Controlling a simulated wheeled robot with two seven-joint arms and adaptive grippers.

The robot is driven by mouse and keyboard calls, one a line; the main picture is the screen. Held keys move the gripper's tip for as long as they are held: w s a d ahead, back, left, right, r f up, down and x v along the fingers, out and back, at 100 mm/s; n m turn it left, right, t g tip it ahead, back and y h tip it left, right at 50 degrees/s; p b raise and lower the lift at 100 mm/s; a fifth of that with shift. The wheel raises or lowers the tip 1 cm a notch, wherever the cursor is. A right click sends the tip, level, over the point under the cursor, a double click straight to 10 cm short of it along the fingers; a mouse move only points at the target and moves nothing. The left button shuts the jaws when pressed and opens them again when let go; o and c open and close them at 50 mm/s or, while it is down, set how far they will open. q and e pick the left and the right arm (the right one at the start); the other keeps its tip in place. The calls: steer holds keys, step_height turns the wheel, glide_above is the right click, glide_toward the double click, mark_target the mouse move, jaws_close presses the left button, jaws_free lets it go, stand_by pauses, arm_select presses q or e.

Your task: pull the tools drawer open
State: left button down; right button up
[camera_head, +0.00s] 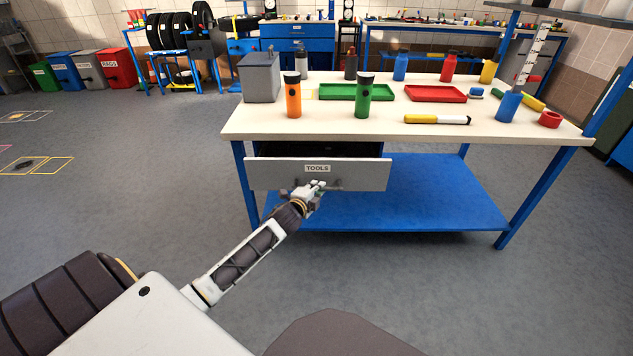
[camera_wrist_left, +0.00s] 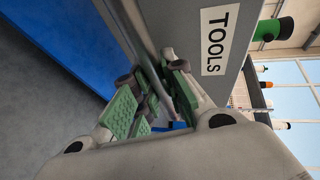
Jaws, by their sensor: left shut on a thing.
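The tools drawer (camera_head: 358,174) is a grey-fronted drawer under the left part of the workbench top, with a white TOOLS label (camera_head: 317,168). It stands partly open, and its dark inside shows above the front edge. My left gripper (camera_head: 314,188) is at the front of the drawer, below the label, shut on the drawer handle (camera_head: 334,186). In the left wrist view the green-padded fingers (camera_wrist_left: 158,95) are at the handle beside the drawer front (camera_wrist_left: 183,30). The fingers hide part of the handle. My right gripper is not in view.
The workbench top (camera_head: 480,140) holds an orange bottle (camera_head: 292,96), a green bottle (camera_head: 364,96), a green tray (camera_head: 340,92), a red tray (camera_head: 436,95) and a yellow marker (camera_head: 436,120). A blue lower shelf (camera_head: 420,205) lies below. The floor (camera_head: 170,190) left of the bench is clear.

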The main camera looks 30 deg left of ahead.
arm_select(q)
steer(key=s+d+p, duration=0.4)
steer(key=s+d, duration=0.2)
steer(key=s, duration=0.4)
steer(key=shift+s, duration=0.15)
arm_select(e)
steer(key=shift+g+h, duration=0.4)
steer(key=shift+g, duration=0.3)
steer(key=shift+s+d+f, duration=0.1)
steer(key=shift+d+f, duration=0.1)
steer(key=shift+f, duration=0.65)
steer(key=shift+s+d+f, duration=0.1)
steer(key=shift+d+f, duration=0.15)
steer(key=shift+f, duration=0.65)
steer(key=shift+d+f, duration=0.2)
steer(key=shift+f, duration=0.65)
arm_select(q)
steer(key=shift+d, duration=0.1)
steer(key=c, duration=1.5)
jaws_free()
steer(key=shift+o, duration=0.2)
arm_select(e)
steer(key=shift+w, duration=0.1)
arm_select(q)
steer(key=shift+s, duration=0.1)
steer(key=v, duration=1.1)
steer(key=shift+s, duration=0.35)
